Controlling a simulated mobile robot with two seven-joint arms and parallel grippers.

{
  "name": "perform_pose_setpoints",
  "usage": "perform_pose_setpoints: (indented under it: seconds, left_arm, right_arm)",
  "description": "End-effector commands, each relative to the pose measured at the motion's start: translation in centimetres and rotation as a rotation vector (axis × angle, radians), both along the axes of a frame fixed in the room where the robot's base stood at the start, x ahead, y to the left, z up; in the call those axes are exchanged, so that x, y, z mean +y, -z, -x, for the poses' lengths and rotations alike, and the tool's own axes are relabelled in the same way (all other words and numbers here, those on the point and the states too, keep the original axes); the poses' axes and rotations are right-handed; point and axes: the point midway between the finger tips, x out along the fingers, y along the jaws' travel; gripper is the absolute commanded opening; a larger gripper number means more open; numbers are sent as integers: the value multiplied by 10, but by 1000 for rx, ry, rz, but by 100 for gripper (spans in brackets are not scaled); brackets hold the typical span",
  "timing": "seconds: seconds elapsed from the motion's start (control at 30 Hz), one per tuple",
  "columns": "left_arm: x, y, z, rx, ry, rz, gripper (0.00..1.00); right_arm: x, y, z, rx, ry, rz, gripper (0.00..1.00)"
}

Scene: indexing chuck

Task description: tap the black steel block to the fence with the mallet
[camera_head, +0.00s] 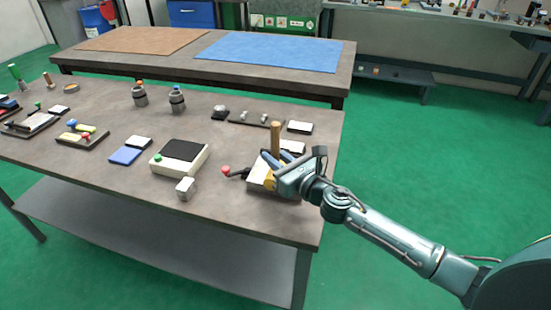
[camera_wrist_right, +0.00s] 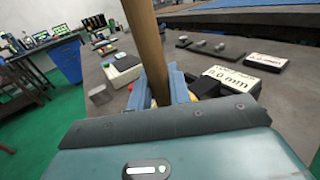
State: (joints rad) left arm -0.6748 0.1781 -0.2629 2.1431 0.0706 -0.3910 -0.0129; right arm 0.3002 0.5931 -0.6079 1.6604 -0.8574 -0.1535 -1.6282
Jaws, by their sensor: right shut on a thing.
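My right gripper (camera_head: 270,160) is shut around the upright wooden handle (camera_head: 275,138) of the mallet, over the right end of the table. The handle also rises between the blue fingers in the right wrist view (camera_wrist_right: 150,45). A yellow part (camera_head: 270,180), apparently the mallet's head, shows below the fingers. Beneath is a pale fixture (camera_head: 258,185) with a red-knobbed lever (camera_head: 226,171), partly covered by my gripper. A black block-like shape (camera_wrist_right: 207,84) shows just right of the fingers in the wrist view; whether it is the steel block is unclear. The fence cannot be made out. My left gripper is not in view.
A pale box with a black top (camera_head: 180,150) and a small light cube (camera_head: 185,189) stand left of the fixture. White label plates (camera_head: 300,127) lie behind it. The table's right edge (camera_head: 332,170) is close. Bare tabletop (camera_head: 210,130) lies behind the box.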

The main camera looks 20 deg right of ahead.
Motion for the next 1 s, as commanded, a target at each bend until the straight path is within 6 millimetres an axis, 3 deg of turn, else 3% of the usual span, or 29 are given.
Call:
perform_pose_setpoints:
  seconds: [0.47,0.73,1.0]
  left_arm:
    - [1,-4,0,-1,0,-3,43]
    - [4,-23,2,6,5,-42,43]
    - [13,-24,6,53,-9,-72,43]
  right_arm:
    - [3,-4,8,-9,10,3,0]
    - [9,-30,16,-9,9,3,0]
    - [15,-53,24,-7,7,2,0]
